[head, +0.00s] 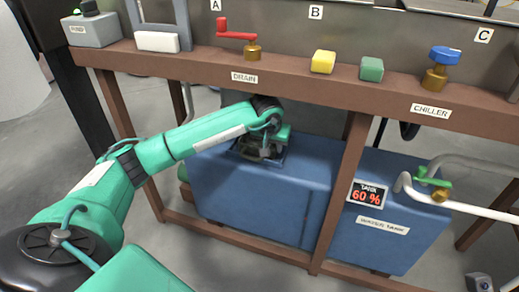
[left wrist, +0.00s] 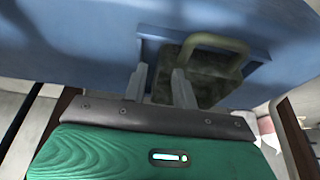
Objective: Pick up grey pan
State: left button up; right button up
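A dark grey pan (left wrist: 215,85) with a raised, curved handle sits in a recess in the blue water tank, seen in the left wrist view. In the head view the pan (head: 251,152) is partly hidden by my left gripper (head: 266,150), which is at the recess. In the left wrist view the two fingers of my left gripper (left wrist: 161,72) stand apart with nothing seen between them. The handle's near end is just beyond and to the right of the right finger. I cannot tell whether they touch. My right gripper is not in view.
The blue water tank (head: 310,185) stands under a brown frame (head: 300,88), whose upright post crosses in front of it. The frame's top beam carries a red valve, yellow and green blocks, and a blue valve. A white pipe (head: 480,212) runs at the right.

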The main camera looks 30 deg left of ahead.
pick_arm(q)
jog(key=shift+w+a, duration=0.2)
jog(key=shift+w, duration=0.55)
jog(key=shift+w+a, duration=0.15)
jog(key=shift+w, duration=0.55)
jog(key=shift+w+f+b, duration=0.2)
jog(key=shift+w+b, duration=0.1)
jog(key=shift+b, duration=0.15)
jog(key=b+x, duration=0.1)
jog(key=x, duration=0.3)
jog(key=shift+w+a+f+b, duration=0.15)
jog(key=shift+f+b, duration=0.1)
jog(key=shift+b, duration=0.1)
grip_shut()
